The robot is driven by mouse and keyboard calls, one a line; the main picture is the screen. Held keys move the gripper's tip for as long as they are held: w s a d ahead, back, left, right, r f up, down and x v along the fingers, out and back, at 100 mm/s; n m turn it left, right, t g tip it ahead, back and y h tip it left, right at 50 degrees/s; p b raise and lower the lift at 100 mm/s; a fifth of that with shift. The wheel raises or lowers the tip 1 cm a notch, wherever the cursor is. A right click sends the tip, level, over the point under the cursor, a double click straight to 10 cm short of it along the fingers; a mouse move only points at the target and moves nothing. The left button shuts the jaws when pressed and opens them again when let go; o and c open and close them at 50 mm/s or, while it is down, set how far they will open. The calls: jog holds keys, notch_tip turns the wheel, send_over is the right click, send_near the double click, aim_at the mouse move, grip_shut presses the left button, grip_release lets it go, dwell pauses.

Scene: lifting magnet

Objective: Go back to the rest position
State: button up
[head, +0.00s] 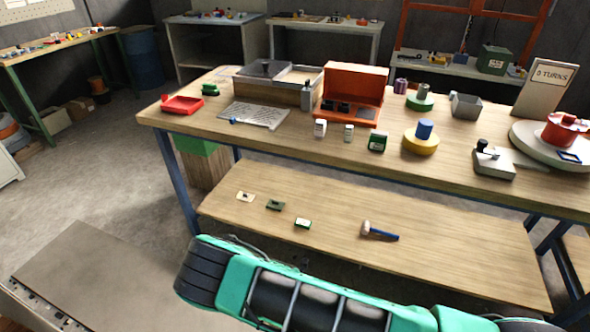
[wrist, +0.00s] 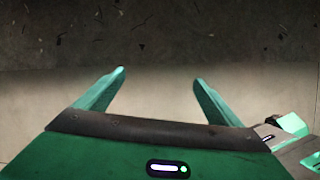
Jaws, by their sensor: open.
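My gripper (wrist: 158,78) shows in the wrist view with its two green fingers spread wide apart. It is open and nothing is between the fingers. Behind the fingers there is only a pale flat surface and a dark speckled one. In the head view my green and black arm stretches across the bottom, in front of the workbench (head: 345,160). The gripper itself is not clearly seen there.
The workbench top holds a red tray (head: 183,104), an orange box (head: 352,88), a yellow disc (head: 421,141) and a sign (head: 543,90). Bare floor (head: 110,175) lies to the left.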

jog(key=w+d+r+m+g, duration=0.15)
jog(key=d+r+m, duration=0.35)
jog(key=r, duration=0.5)
jog(key=w+d+r+m, duration=0.3)
jog(key=d+r+m, duration=0.25)
jog(key=r, duration=0.35)
jog(key=w+d+r+m+g, duration=0.15)
jog(key=d+r+m, duration=0.35)
jog(key=r, duration=0.5)
jog(key=s+d+r+m, duration=0.35)
jog(key=d+r, duration=0.25)
jog(key=r, duration=0.2)
jog(key=s+d+r+m, duration=0.2)
jog(key=d+r+m, duration=0.2)
jog(key=d+r, duration=0.25)
jog(key=s+d+r+m, duration=0.3)
jog(key=s+r+m, duration=0.1)
jog(key=s, duration=0.4)
jog(key=s+d+r+m+y, duration=0.1)
jog(key=s+d+r+m, duration=0.2)
jog(key=s, duration=0.6)
jog(key=s+d+r+m+g+y, duration=0.1)
jog(key=s+d+r+m, duration=0.3)
jog(key=s+r, duration=0.5)
jog(key=shift+m, duration=1.2)
